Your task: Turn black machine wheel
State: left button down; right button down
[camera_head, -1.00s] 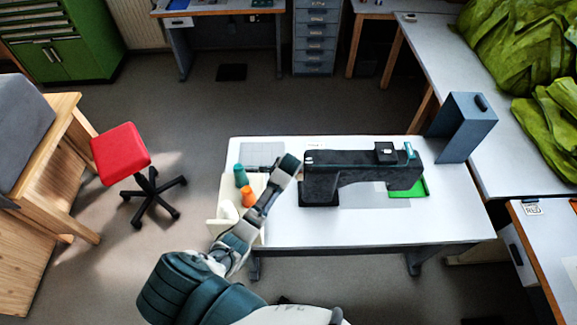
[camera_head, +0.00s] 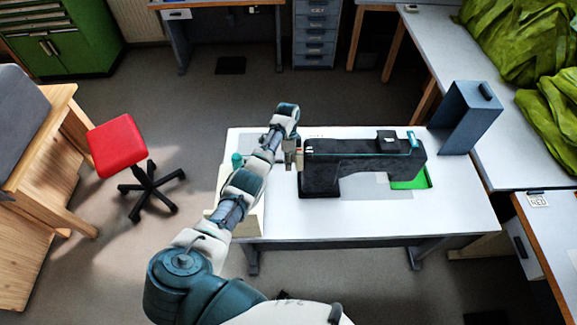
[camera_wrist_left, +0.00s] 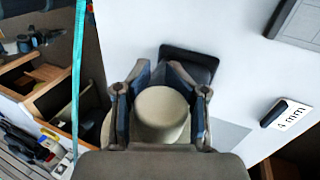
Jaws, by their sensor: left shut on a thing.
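The black sewing machine (camera_head: 350,165) stands on the white table (camera_head: 440,215). My left gripper (camera_head: 293,158) is at the machine's left end, pointing down beside its upper arm. In the left wrist view, its two fingers (camera_wrist_left: 161,112) are closed around a pale beige round wheel (camera_wrist_left: 162,108), one finger on each side. In the head view the wheel is mostly hidden by the gripper. A dark rounded plate (camera_wrist_left: 190,62) shows beyond the fingers in the wrist view. My right gripper is not in view.
A blue-grey stand (camera_head: 468,118) is at the table's right, and a green piece (camera_head: 408,179) lies under the machine. A red stool (camera_head: 116,145) stands on the floor at left. The table front is clear.

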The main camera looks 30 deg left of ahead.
pick_arm(q)
jog(key=shift+r+g+h+b, duration=0.4)
jog(key=shift+g+b, duration=0.2)
jog(key=shift+b, duration=0.6)
jog(key=shift+w, duration=0.1)
jog(key=c, duration=1.1)
grip_release()
jog(key=shift+o, duration=0.7)
jog(key=shift+a+f, duration=0.1)
jog(key=shift+f, duration=0.1)
jog(key=shift+r, duration=0.1)
